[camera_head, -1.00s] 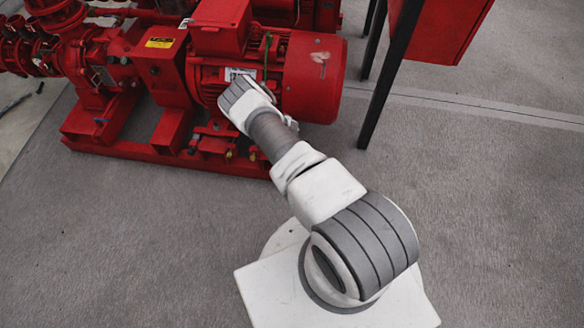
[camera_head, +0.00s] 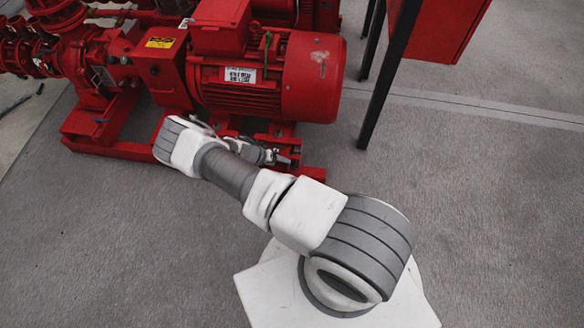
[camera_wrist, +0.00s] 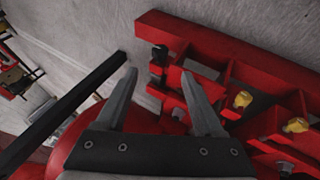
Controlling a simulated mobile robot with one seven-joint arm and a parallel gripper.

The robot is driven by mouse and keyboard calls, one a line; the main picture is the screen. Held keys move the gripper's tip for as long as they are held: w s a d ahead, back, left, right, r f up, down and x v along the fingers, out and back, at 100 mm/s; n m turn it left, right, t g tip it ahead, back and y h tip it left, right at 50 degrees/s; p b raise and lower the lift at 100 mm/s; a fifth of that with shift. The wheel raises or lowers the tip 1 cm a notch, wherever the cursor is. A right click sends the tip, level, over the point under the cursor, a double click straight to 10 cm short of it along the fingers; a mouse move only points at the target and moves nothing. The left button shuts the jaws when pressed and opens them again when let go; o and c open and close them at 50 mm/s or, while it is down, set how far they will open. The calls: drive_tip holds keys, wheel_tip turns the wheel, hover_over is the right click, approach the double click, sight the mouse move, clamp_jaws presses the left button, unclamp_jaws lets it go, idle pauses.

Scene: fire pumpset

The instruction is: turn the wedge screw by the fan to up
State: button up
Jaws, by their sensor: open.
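My gripper (camera_head: 290,162) is low beside the red base frame, under the fan end of the motor, in the head view. In the wrist view my gripper (camera_wrist: 159,74) is open, with nothing between its fingers. A small dark screw-like piece (camera_wrist: 160,53) stands at the red frame just beyond the fingertips, apart from them. It seems to be the wedge screw by the fan; its turn direction is too small to tell. Two yellow pieces (camera_wrist: 242,99) sit on the frame farther right. The red fan cover (camera_head: 313,77) is at the motor's right end. My arm hides part of the frame.
The red base frame (camera_wrist: 225,47) runs diagonally across the wrist view. A black post (camera_head: 388,80) under a red cabinet (camera_head: 440,25) stands to the right of the motor. The grey floor (camera_head: 480,220) on the right is clear.

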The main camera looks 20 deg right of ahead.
sight(293, 166)
drive_tip(key=b+x, duration=0.3)
drive_tip(key=x, duration=0.8)
drive_tip(key=shift+f+b, duration=0.1)
drive_tip(key=shift+b, duration=0.2)
clamp_jaws()
